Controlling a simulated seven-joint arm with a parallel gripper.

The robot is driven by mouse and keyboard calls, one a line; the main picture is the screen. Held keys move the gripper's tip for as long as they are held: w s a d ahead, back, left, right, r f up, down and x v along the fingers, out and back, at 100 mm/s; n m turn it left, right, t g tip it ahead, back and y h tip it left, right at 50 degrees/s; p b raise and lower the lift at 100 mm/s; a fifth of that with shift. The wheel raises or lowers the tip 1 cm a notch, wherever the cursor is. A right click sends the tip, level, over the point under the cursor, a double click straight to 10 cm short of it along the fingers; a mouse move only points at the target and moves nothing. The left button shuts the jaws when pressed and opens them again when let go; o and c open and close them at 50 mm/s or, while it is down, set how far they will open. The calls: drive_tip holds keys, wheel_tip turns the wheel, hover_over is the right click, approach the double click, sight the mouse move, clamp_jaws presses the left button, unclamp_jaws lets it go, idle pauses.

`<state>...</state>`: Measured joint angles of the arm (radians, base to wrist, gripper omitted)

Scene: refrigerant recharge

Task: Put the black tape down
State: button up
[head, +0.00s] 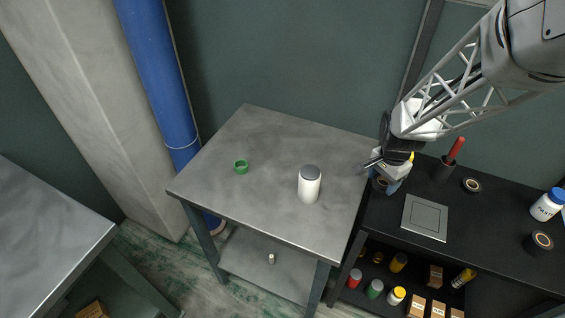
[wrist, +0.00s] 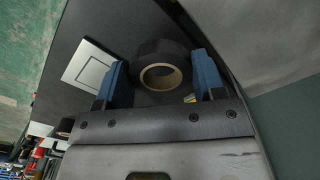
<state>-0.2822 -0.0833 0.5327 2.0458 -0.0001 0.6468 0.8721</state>
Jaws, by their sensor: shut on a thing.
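The black tape (wrist: 165,50) is a thick black roll with a tan cardboard core, held between the two blue fingers of my gripper (wrist: 162,72) in the wrist view. In the head view my gripper (head: 386,178) is at the left end of the black bench, near the right edge of the grey metal table. The tape (head: 379,185) shows there only in part, below the fingers. From these views I cannot tell whether its underside touches the bench top.
The metal table (head: 270,140) holds a green tape ring (head: 241,167) and a white canister (head: 309,187). The black bench (head: 480,222) holds a grey square plate (head: 425,217), a cup with a red-handled tool (head: 445,168), two more tape rolls (head: 472,185) and a white bottle (head: 547,205).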

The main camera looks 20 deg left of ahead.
drive_tip(key=a, duration=0.6)
drive_tip(key=w+a+n, duration=0.1)
drive_tip(key=a, duration=0.5)
drive_tip(key=w+a+n, duration=0.1)
drive_tip(key=a, duration=0.5)
drive_tip(key=shift+a+r, duration=0.1)
drive_tip(key=shift+w, duration=0.2)
hover_over(313, 139)
drive_tip(key=shift+w+f, duration=0.15)
drive_tip(key=shift+f, duration=0.6)
drive_tip(key=shift+f, duration=0.1)
drive_tip(key=shift+f, duration=1.65)
drive_tip(key=shift+f, duration=0.15)
drive_tip(key=o, duration=0.9)
